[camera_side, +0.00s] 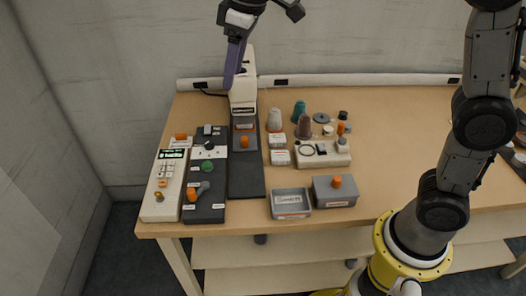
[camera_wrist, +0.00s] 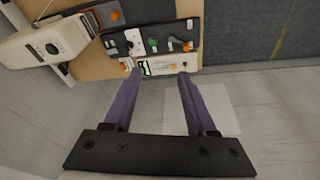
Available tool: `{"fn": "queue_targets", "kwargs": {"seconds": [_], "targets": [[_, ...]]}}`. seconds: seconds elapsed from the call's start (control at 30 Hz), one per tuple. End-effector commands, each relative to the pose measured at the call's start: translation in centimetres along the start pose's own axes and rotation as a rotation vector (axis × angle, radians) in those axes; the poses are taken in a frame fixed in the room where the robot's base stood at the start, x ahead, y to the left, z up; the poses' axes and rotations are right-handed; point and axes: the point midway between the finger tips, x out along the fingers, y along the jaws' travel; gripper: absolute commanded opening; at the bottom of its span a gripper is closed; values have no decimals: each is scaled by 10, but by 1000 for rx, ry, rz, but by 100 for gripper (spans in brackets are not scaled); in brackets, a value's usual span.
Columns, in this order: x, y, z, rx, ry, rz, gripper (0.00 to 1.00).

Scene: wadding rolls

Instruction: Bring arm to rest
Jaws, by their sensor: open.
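My gripper (camera_side: 234,78) is raised above the back left of the table in the side view, with its purple fingers pointing down. In the wrist view my gripper (camera_wrist: 160,76) shows two purple fingers spread well apart with nothing between them. The arm reaches up from its yellow base at the right and leaves the top of the side view. A tall white machine (camera_side: 243,92) stands just behind and below the fingers in the side view; it also shows at the upper left of the wrist view (camera_wrist: 50,42).
A white control panel (camera_side: 163,187) and a black panel (camera_side: 206,172) lie at the table's left. Grey bins (camera_side: 290,204) (camera_side: 335,191) sit at the front. Teal and brown cones (camera_side: 304,127) stand behind. The tabletop (camera_side: 400,130) is clear toward the right.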

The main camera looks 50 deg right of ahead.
Motion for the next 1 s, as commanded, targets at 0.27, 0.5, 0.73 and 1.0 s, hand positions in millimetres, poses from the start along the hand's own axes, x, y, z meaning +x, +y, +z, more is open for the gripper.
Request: {"fn": "queue_targets", "kwargs": {"seconds": [0.27, 0.5, 0.73, 1.0], "targets": [[-57, 10, 109, 166, 120, 68, 57], [-53, -6, 207, 316, 203, 120, 57], [-11, -28, 273, 429, 232, 138, 57], [13, -33, 284, 491, 225, 127, 57]]}}
